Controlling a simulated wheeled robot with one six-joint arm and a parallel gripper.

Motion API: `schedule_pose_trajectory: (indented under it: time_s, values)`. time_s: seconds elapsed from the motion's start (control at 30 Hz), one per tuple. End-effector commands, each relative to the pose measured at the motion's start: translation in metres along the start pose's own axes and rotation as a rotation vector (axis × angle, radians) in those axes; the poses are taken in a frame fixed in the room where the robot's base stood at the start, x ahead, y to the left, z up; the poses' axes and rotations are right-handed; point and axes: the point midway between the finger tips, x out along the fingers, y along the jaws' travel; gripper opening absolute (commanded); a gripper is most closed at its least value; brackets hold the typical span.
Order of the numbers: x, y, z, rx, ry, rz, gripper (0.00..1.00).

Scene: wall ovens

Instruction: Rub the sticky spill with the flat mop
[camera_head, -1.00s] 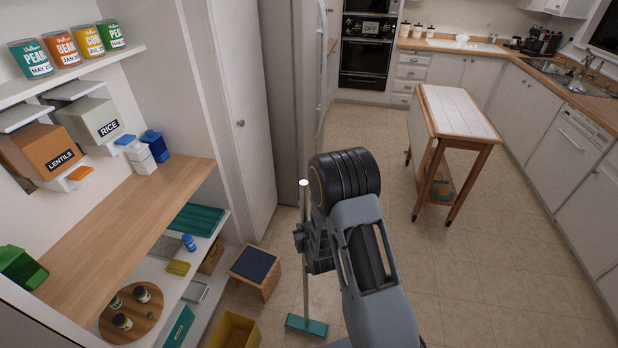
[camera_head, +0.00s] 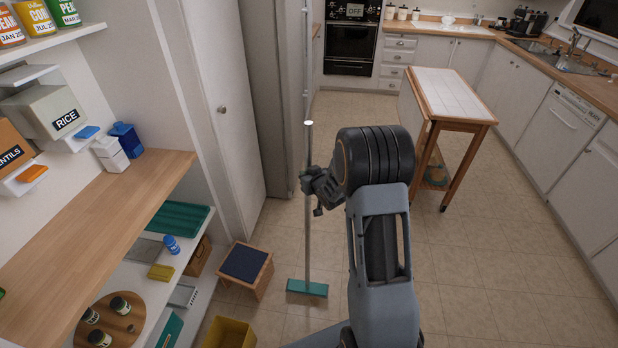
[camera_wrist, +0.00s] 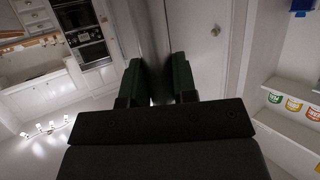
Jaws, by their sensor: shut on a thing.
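The flat mop (camera_head: 308,240) stands nearly upright on the tiled floor. Its pole is thin and grey, and its flat green head (camera_head: 307,288) is down at floor level. My gripper (camera_head: 309,188) is shut around the upper part of the pole. In the wrist view the pole (camera_wrist: 158,80) runs between my gripper's two green-padded fingers (camera_wrist: 159,82). I cannot make out a sticky spill on the visible floor.
A small stool (camera_head: 245,268) with a dark blue top stands left of the mop head, and a yellow bin (camera_head: 230,334) is nearer. Pantry shelves (camera_head: 100,220) line the left side. A wooden cart (camera_head: 455,93) stands at the right. Open floor (camera_head: 490,270) lies to the right of my arm.

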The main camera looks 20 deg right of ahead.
Motion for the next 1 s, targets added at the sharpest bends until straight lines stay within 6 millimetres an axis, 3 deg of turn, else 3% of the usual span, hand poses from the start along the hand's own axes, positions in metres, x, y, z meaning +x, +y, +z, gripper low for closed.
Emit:
schedule_pose_trajectory:
  time_s: [0.8, 0.83, 1.0]
  values:
    - [0.028, 0.008, 0.072, 0.004, 0.002, 0.011, 0.0]
    - [0.024, 0.011, 0.063, 0.003, 0.007, 0.012, 0.0]
    - [0.024, 0.019, 0.068, 0.001, 0.001, 0.003, 0.0]
